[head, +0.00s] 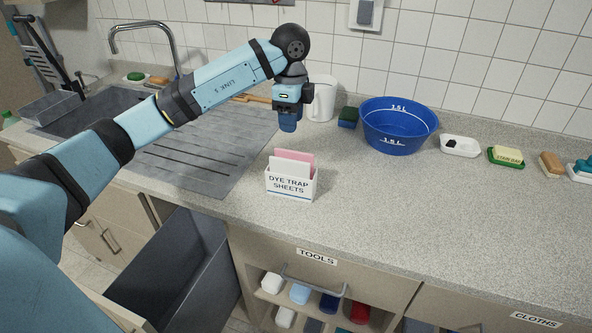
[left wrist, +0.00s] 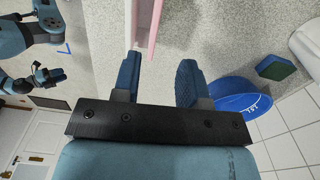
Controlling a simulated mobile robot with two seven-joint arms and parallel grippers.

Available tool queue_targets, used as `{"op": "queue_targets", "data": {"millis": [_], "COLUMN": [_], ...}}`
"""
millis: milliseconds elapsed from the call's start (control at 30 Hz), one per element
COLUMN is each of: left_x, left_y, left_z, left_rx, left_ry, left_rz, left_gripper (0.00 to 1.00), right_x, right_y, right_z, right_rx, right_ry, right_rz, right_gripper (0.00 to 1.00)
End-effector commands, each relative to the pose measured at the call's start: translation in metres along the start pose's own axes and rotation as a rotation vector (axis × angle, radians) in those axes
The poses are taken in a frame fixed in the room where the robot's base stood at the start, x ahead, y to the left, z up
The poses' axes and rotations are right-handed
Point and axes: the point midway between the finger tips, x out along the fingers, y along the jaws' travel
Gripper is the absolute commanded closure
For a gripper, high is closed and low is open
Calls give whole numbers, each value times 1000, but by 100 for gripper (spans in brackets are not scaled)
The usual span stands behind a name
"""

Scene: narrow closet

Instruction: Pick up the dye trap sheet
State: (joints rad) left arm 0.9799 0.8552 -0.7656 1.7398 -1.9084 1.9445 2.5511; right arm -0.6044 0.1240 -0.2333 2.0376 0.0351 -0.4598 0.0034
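A white holder labelled "DYE TRAP SHEETS" (head: 291,187) stands upright on the counter. A pink sheet (head: 296,156) sticks up at its back, with white sheets (head: 279,169) in front. My left gripper (head: 288,124) points down above and behind the holder, apart from it. In the left wrist view my left gripper (left wrist: 160,82) is open, with nothing between its fingers. The pink sheet (left wrist: 149,28) lies just beyond the fingertips there. An arm seen small at the left of the left wrist view ends in what looks like my right gripper (left wrist: 48,76); its opening is unclear.
A white jug (head: 322,100), a green sponge (head: 348,117) and a blue basin (head: 399,126) stand behind. A white dish (head: 460,146) and a soap dish (head: 506,156) lie right. The sink (head: 95,112) is left. Counter (head: 400,210) right of the holder is clear.

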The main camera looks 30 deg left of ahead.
Motion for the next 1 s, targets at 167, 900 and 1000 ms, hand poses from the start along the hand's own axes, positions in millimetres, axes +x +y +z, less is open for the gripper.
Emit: {"op": "queue_targets", "data": {"millis": [167,900,1000], "left_x": [31,96,96], "left_y": [1,7,8], "left_z": [0,0,0], "left_rx": [2,3,3], "left_ry": [-1,-1,-1], "left_rz": [2,1,2], "left_gripper": [61,61,61], "right_x": [1,-2,-2], "right_y": [0,-1,-1], "right_z": [-1,1,1], "right_rx": [0,0,0], "right_ry": [1,-3,-3], "right_rz": [0,-1,-1], "right_gripper": [63,63,63]}}
